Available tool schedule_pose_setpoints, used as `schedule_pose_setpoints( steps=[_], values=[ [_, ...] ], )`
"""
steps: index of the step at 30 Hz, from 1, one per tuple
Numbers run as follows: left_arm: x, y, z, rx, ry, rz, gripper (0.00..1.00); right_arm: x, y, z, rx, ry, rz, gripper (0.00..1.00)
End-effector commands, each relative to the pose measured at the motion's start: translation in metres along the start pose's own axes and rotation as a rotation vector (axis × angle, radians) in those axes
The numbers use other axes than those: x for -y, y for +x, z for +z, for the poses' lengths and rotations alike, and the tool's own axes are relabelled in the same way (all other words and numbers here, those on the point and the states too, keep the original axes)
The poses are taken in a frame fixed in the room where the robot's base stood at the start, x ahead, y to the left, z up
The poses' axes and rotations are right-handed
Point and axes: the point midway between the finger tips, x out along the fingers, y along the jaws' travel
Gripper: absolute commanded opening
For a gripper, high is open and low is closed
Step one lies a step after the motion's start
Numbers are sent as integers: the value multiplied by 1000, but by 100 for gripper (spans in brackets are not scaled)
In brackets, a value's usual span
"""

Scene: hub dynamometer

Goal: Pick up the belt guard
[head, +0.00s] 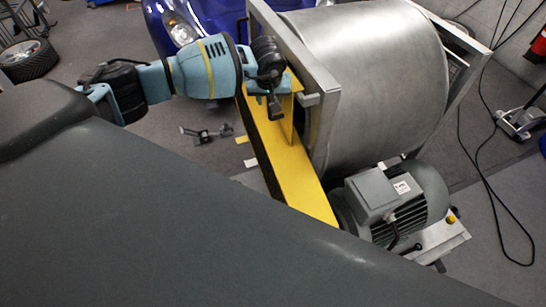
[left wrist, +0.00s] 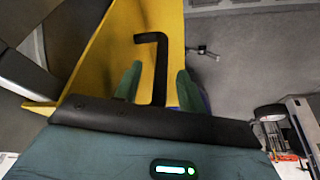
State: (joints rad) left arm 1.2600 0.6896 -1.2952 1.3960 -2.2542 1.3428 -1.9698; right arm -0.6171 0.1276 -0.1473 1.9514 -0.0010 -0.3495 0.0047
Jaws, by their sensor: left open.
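The belt guard (head: 300,180) is a long yellow cover standing beside the steel drum, running down toward the motor. In the left wrist view the yellow guard (left wrist: 103,55) fills the upper left, and its bent black handle (left wrist: 160,65) sticks out between my fingers. My left gripper (head: 271,86) is at the upper end of the guard, over the handle. In the left wrist view the gripper (left wrist: 158,82) is open, with one green finger on each side of the handle and visible gaps. Where the handle joins the guard is not clear. My right gripper is out of view.
The large steel drum (head: 385,65) in its frame stands right of the guard. A grey motor (head: 415,200) sits at its lower end. A blue car (head: 178,24) is behind. Black cables (head: 492,190) lie on the floor at right.

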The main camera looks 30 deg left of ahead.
Motion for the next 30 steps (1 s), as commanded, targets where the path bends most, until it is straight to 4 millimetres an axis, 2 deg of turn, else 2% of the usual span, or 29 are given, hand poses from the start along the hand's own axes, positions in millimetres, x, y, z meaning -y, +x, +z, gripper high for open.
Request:
schedule_pose_setpoints(
  steps=[3,12,30],
  values=[
    [0,0,0,1,1,0,39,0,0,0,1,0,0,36],
    [0,0,0,1,0,0,0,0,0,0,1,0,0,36],
    [0,0,0,1,2,-1,0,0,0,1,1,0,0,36]
  ],
)
